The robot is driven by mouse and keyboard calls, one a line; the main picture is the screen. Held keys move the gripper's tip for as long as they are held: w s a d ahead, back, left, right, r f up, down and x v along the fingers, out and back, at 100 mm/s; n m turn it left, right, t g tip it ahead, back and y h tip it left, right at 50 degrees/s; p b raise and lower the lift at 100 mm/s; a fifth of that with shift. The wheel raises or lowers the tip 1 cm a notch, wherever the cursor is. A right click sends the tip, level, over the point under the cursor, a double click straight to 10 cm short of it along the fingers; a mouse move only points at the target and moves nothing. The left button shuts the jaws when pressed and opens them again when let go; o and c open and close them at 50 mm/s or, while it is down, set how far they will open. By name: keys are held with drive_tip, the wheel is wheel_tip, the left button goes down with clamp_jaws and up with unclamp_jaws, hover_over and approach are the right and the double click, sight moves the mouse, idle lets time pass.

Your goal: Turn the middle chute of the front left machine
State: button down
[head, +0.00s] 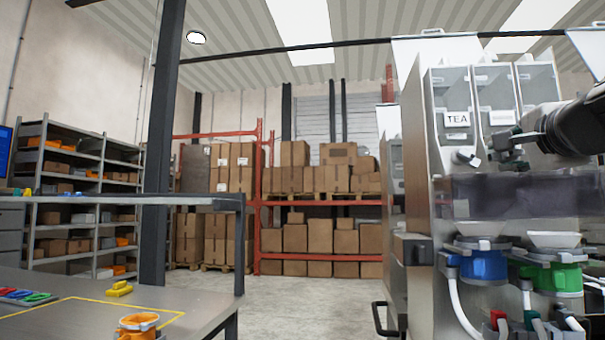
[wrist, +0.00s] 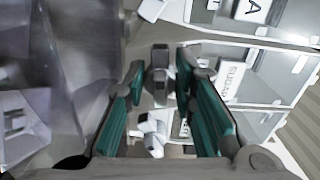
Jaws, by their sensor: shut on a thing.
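The machine (head: 445,190) stands at the right of the head view, with three clear hoppers side by side. The left hopper is labelled TEA (head: 457,119); the middle hopper (head: 495,85) has a pale label, which reads SUGAR in the wrist view (wrist: 232,80). My gripper (head: 502,147) reaches in from the right, at the front of the middle hopper's lower end. In the wrist view its green-padded fingers (wrist: 168,95) stand on both sides of the grey and white middle chute (wrist: 158,85), shut on it. The fingers and arm hide much of this chute in the head view.
Below the hoppers are a blue funnel unit (head: 482,264) and a green one (head: 558,277), with hoses. The left chute (head: 467,158) is close beside my gripper. A table (head: 215,302) with small coloured parts stands at the left; floor (head: 300,300) is clear between.

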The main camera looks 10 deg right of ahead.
drive_tip(key=n+b, duration=0.2)
drive_tip(key=n, duration=0.1)
drive_tip(key=n+b, duration=0.1)
drive_tip(key=shift+f+n, duration=0.25)
drive_tip(key=shift+n, duration=0.15)
idle(0.4)
drive_tip(key=c, duration=1.7)
unclamp_jaws()
drive_tip(key=v, duration=1.2)
drive_tip(key=shift+r, duration=0.1)
